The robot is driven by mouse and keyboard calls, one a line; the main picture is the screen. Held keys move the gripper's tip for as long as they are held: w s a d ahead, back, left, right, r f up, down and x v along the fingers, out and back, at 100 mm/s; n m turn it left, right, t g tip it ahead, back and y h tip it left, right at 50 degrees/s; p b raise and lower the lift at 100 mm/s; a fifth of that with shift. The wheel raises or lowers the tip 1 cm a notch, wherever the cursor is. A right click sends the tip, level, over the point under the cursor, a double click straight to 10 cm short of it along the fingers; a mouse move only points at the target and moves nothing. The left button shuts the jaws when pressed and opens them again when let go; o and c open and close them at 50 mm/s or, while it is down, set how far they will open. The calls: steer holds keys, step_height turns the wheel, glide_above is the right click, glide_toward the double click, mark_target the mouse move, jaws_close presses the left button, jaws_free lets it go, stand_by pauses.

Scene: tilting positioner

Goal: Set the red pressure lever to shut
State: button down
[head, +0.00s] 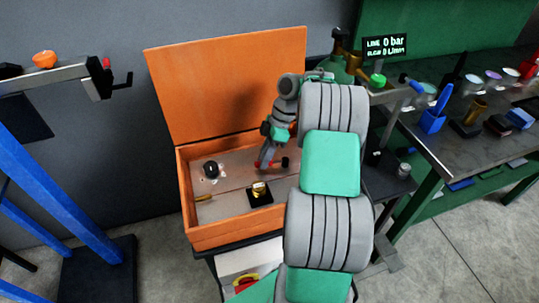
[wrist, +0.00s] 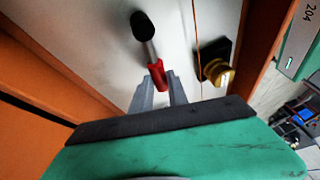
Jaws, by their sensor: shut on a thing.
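The red lever (wrist: 157,76) has a red body, a short silver shaft and a black end (wrist: 143,26). It is at the bare floor of the open orange box. In the head view its black end (head: 285,162) shows just right of my gripper (head: 267,162). My gripper (wrist: 158,95) is shut on the red body, with one grey finger on each side. The lower part of the red body is hidden between the fingers and by the gripper's dark edge.
The orange box (head: 237,229) has its lid (head: 228,85) raised at the back. A brass fitting on a black base (head: 260,195) and a black round knob (head: 211,169) stand inside. A display (head: 385,43) reads 0 bar. A cluttered bench (head: 460,145) is at right.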

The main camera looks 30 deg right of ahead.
steer(key=shift+s+a+f+n+g, duration=0.1)
steer(key=shift+s+a+n+g, duration=0.25)
steer(key=shift+n, duration=0.35)
steer(key=shift+s, duration=0.15)
steer(key=c, duration=1.3)
jaws_free()
steer(key=shift+a, duration=0.15)
steer(key=p+v, duration=0.3)
steer(key=v, duration=0.5)
steer(key=shift+p, duration=0.4)
